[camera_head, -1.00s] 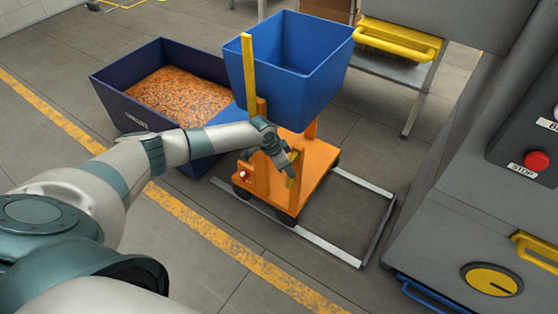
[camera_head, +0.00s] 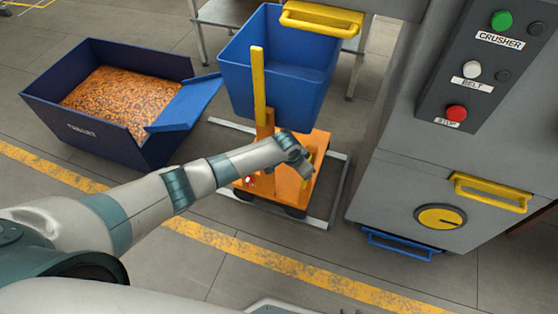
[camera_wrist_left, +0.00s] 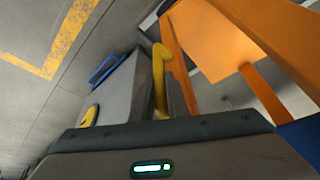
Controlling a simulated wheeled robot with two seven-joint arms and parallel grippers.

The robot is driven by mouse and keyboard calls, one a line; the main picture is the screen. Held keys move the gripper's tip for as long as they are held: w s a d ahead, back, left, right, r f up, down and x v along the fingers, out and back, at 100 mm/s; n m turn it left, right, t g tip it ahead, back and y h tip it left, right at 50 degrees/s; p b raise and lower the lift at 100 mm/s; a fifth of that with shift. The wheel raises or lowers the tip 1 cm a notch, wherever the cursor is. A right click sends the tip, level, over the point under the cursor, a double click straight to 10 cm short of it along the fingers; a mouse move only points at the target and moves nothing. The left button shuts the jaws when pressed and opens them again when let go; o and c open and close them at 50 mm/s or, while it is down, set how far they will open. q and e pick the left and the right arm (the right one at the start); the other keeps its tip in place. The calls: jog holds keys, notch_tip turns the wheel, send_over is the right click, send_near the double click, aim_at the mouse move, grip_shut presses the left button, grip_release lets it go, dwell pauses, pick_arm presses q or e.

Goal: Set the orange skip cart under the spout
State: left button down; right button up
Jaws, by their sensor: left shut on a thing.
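The orange skip cart (camera_head: 288,190) carries a blue skip (camera_head: 270,85) and has an upright yellow bar (camera_head: 258,80). It stands upright inside a pale floor frame (camera_head: 338,185), close to the right rail. My left gripper (camera_head: 303,172) is shut on a yellow handle at the cart's near side. In the left wrist view, a yellow hooked bar (camera_wrist_left: 160,80) and orange posts (camera_wrist_left: 180,65) show close by; the fingertips are not clear. Something grey at the bottom edge may be my right gripper (camera_head: 275,306); its jaws cannot be made out. No spout opening is visible.
A dark blue bin (camera_head: 60,125) of orange granules stands left of the cart. The grey crusher machine (camera_head: 400,180) stands close on the right. A yellow handle (camera_head: 322,20) overlaps the skip's top in view. Floor with a yellow line (camera_head: 260,262) is clear in front.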

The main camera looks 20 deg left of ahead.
pick_arm(q)
jog(key=d, duration=0.9)
jog(key=shift+s+d, duration=0.3)
jog(key=shift+s, duration=0.1)
pick_arm(e)
jog(key=shift+w+a+r, duration=0.1)
jog(key=shift+a, duration=0.1)
pick_arm(q)
jog(key=shift+r, duration=0.1)
jog(key=c, duration=1.7)
grip_release()
jog(key=shift+d, duration=0.15)
jog(key=shift+c, duration=0.2)
pick_arm(e)
jog(key=shift+d, duration=0.1)
